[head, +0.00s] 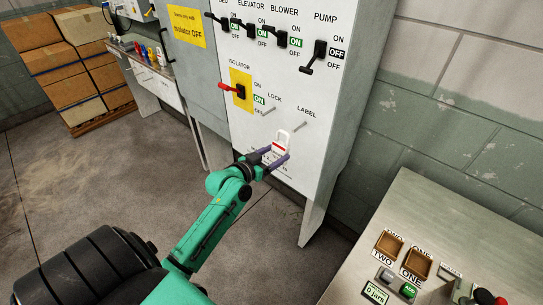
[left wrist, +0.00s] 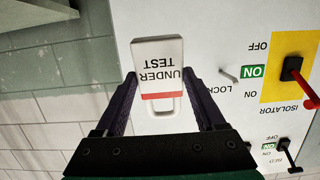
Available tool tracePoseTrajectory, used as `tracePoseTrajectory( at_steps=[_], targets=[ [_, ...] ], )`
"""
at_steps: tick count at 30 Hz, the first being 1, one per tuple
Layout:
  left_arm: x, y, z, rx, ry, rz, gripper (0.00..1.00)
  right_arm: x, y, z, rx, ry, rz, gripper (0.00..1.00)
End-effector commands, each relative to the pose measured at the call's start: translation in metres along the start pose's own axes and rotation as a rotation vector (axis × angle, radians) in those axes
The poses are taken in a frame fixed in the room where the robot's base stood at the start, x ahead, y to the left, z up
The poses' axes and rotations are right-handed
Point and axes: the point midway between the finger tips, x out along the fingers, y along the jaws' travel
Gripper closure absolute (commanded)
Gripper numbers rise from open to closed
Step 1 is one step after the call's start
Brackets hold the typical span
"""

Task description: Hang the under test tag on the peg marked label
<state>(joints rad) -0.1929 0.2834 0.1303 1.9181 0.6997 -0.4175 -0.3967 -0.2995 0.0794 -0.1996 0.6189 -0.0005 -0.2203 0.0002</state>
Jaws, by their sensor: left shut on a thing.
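The under test tag (head: 281,146) is a white plate with a red band and a loop. It also shows in the left wrist view (left wrist: 158,62), its text upside down like the panel lettering. My left gripper (head: 273,158) is shut on the tag, a finger on each side. The label peg (head: 300,125) sticks out of the white panel below the word LABEL, just up and right of the tag's loop. I cannot tell whether loop and peg touch. In the left wrist view the label peg is not visible. My right gripper is not in view.
The lock peg (head: 268,109) is left of the label peg, and shows in the left wrist view (left wrist: 229,76). A red isolator handle (head: 231,88) juts out above left. A control console (head: 437,225) stands at lower right. Open floor lies left of my arm.

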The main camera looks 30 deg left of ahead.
Motion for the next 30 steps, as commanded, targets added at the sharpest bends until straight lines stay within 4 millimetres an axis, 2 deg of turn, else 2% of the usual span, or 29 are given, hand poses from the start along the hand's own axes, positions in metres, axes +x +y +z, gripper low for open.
tracePoseTrajectory(
  at_steps=[30],
  targets=[
    [0.076,0.001,-0.01,-0.001,0.002,0.001,0.98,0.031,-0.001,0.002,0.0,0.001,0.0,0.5]
  ],
)
